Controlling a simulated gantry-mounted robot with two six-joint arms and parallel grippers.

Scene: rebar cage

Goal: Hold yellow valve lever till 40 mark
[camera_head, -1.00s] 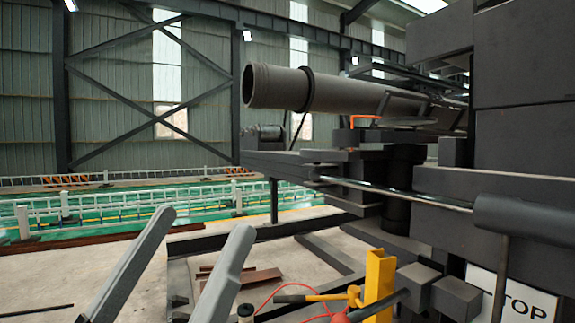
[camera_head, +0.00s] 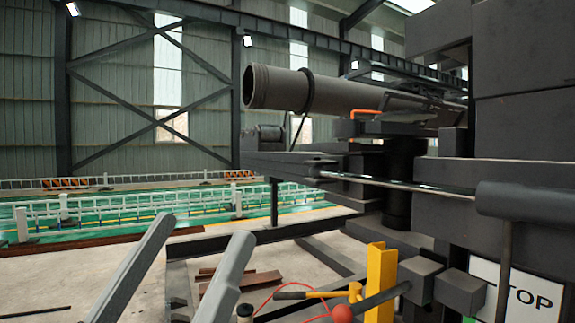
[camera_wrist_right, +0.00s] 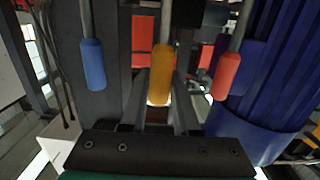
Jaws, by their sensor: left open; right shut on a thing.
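The yellow valve lever (camera_wrist_right: 161,75) shows in the right wrist view as a rounded yellow grip on a metal rod, hanging upright. It is between a blue-gripped lever (camera_wrist_right: 93,65) and a red-gripped lever (camera_wrist_right: 226,76). My right gripper (camera_wrist_right: 160,92) is shut on the lower part of the yellow grip. In the head view my left gripper (camera_head: 206,226) is open and empty, its two grey fingers apart low in the picture. I cannot make out a gauge or a 40 mark in either view, and the right gripper is not visible in the head view.
A dark machine with a long grey pipe (camera_head: 315,92) fills the right. Near its base are a yellow post (camera_head: 381,284), a red ball knob (camera_head: 342,313) and a STOP sign (camera_head: 522,294). A large blue ribbed body (camera_wrist_right: 265,100) stands beside the red lever.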

